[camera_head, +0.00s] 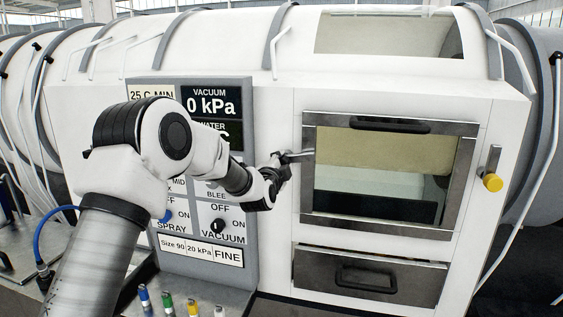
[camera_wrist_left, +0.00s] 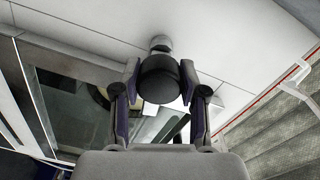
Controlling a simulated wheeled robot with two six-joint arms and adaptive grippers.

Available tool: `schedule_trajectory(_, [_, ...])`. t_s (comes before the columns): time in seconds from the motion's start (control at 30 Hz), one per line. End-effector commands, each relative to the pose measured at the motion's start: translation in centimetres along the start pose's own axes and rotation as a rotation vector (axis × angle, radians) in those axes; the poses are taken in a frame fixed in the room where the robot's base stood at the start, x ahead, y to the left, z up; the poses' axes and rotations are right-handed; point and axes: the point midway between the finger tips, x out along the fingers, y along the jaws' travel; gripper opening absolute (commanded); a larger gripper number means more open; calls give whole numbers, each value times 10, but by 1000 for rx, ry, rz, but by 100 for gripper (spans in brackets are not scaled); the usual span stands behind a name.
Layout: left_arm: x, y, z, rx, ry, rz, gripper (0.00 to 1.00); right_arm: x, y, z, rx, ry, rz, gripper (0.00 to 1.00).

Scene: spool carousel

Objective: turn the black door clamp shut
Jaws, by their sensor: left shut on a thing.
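The black door clamp shows in the left wrist view as a round black knob (camera_wrist_left: 160,78) with a pale metal pivot (camera_wrist_left: 160,43) beyond it on the white wall. My left gripper (camera_head: 285,160) is at the left edge of the chamber door (camera_head: 308,210) in the head view, shut on this knob. In the left wrist view its two fingers (camera_wrist_left: 160,88) press the knob from both sides. In the head view the gripper hides most of the clamp; a short grey bar (camera_head: 303,155) shows beside the door frame. My right gripper is not in view.
The door has a window and a black top handle (camera_head: 390,125). A clamp with a yellow knob (camera_head: 493,182) is at its right. A drawer (camera_head: 365,278) lies below. The control panel (camera_head: 252,235) stands behind my left arm, with several coloured bottles (camera_head: 167,300) below it.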

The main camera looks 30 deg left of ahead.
Motion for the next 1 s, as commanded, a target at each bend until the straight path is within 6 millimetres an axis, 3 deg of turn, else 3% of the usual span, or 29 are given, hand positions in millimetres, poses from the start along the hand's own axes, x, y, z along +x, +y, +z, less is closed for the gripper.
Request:
schedule_trajectory(0.4, [0, 0, 0, 192, -5, -2, 0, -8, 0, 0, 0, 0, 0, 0])
schedule_trajectory(0.9, [0, 0, 0, 215, -6, -2, 0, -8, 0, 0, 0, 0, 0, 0])
schedule_trajectory(0.93, [0, 0, 0, 215, -6, -2, 46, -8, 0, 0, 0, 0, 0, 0])
schedule_trajectory(1.0, [0, 0, 0, 215, -6, -2, 68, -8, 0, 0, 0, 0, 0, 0])
